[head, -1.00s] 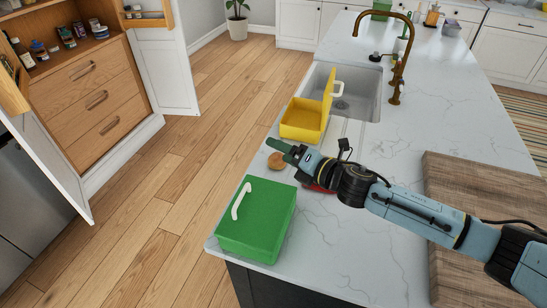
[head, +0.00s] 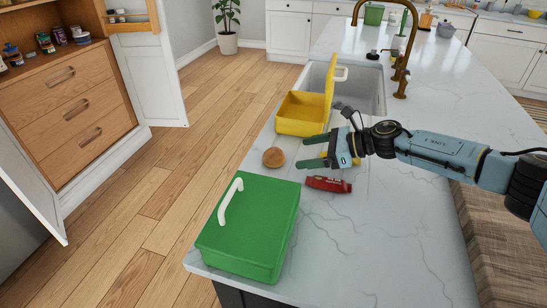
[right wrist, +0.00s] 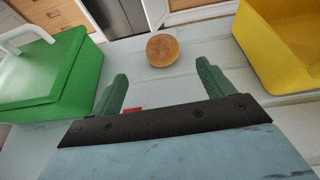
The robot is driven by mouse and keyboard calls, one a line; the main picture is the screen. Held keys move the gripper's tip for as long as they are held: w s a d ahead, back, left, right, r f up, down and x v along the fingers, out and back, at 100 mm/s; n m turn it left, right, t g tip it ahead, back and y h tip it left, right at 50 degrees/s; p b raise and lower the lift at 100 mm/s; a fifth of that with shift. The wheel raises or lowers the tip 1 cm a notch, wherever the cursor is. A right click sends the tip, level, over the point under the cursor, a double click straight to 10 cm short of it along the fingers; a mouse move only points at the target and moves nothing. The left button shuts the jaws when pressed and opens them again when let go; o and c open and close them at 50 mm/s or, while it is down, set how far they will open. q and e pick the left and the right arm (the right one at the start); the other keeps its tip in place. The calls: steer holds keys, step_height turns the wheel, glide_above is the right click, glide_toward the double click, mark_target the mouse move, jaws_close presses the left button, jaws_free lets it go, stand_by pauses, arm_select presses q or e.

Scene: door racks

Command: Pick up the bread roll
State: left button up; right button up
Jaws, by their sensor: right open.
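The bread roll (head: 273,157) is round and golden brown and sits on the white counter between the green box and the yellow box. My right gripper (head: 308,152) is open and empty, just to the right of the roll, with its green fingers pointing toward it. In the right wrist view the roll (right wrist: 162,50) lies beyond the two spread fingertips (right wrist: 162,72), roughly centred between them and apart from them. My left gripper does not show.
A shut green box (head: 250,225) with a white handle stands at the counter's near corner. An open yellow box (head: 299,117) stands beyond the roll, by the sink (head: 366,90). A red packet (head: 328,184) lies close to my right gripper. A wooden board (head: 480,235) lies at right.

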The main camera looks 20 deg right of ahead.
mark_target(283, 156)
steer(key=x, duration=0.8)
steer(key=shift+w+f, duration=0.2)
steer(key=shift+f, duration=0.05)
steer(key=shift+d, duration=0.1)
steer(key=c, duration=1)
